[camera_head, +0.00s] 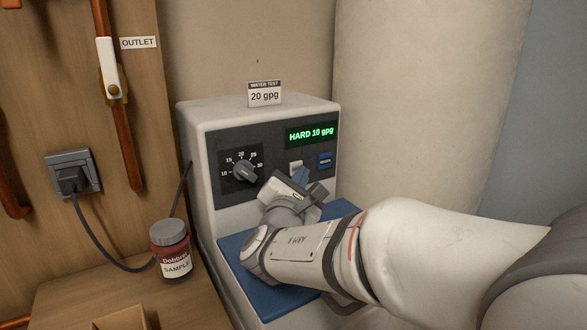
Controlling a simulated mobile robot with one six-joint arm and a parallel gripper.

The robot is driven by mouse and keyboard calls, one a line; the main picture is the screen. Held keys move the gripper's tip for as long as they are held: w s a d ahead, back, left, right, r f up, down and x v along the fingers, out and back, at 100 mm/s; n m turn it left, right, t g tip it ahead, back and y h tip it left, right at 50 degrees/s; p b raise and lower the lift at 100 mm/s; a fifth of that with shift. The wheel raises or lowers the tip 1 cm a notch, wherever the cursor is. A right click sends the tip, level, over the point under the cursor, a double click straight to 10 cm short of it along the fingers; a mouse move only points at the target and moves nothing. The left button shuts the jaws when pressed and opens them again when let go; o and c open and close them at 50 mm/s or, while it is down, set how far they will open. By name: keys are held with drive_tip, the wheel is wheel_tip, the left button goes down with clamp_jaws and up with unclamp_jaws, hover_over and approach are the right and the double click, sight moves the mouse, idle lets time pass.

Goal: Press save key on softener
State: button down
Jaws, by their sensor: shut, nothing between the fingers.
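The softener (200,150) is a pale box with a dark front panel in the camera_head view. Its green display (310,134) reads "HARD 10 gpg". A grey dial (245,172) sits at the panel's left, on a scale marked in steps; its exact pointing is unclear. Below the display are a pale key (296,166), partly covered by my gripper, and a blue key (324,160). Their lettering is too small to read, so I cannot tell which is save. My gripper (301,177) is shut and empty, just below the pale key; contact cannot be told.
A card (264,95) reading "20 gpg" stands on top of the softener. A Dobbrell sample jar (171,248) stands on the wooden surface at left. A cable runs from the wall socket (73,173). A pale cylinder (425,100) stands behind, at right.

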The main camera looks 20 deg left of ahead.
drive_tip(key=shift+w+a, duration=0.15)
drive_tip(key=shift+a, duration=0.05)
idle(0.3)
drive_tip(key=shift+d, duration=0.1)
drive_tip(key=shift+s+d+b, duration=0.5)
drive_tip(key=shift+b, duration=0.05)
drive_tip(key=shift+s+d+b, duration=0.9)
drive_tip(key=shift+s+d, duration=0.75)
drive_tip(key=shift+d, duration=0.25)
